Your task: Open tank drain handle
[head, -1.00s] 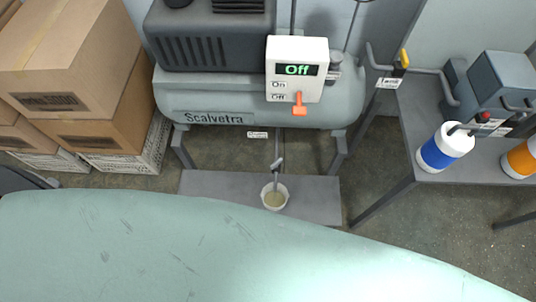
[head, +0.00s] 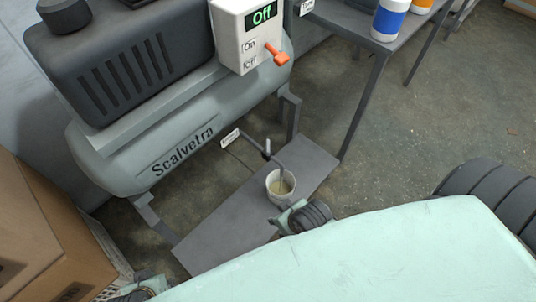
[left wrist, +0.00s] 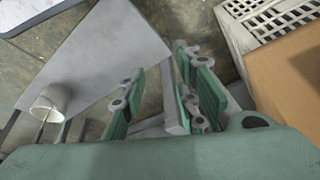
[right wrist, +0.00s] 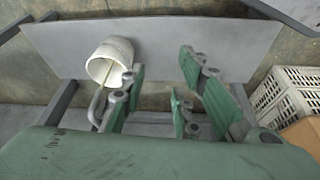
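The grey-green tank (head: 150,150) marked "Scalvetra" has a bent drain pipe with a small handle (head: 266,149) below it. A white cup (head: 281,183) with pale liquid stands under the pipe's end. My right gripper (head: 286,216) is just in front of the cup, apart from the handle. In the right wrist view its fingers (right wrist: 160,72) are spread and empty, with the cup (right wrist: 104,68) and pipe (right wrist: 97,105) to their left. My left gripper (head: 140,290) is partly hidden at the bottom left. Its fingers (left wrist: 158,72) are apart and empty in the left wrist view.
A control box (head: 236,35) reading "Off" with an orange lever is on the tank. The cup stands on a low grey board (head: 225,225). Cardboard boxes (head: 45,235) are at left. A table (head: 345,22) with bottles is upper right.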

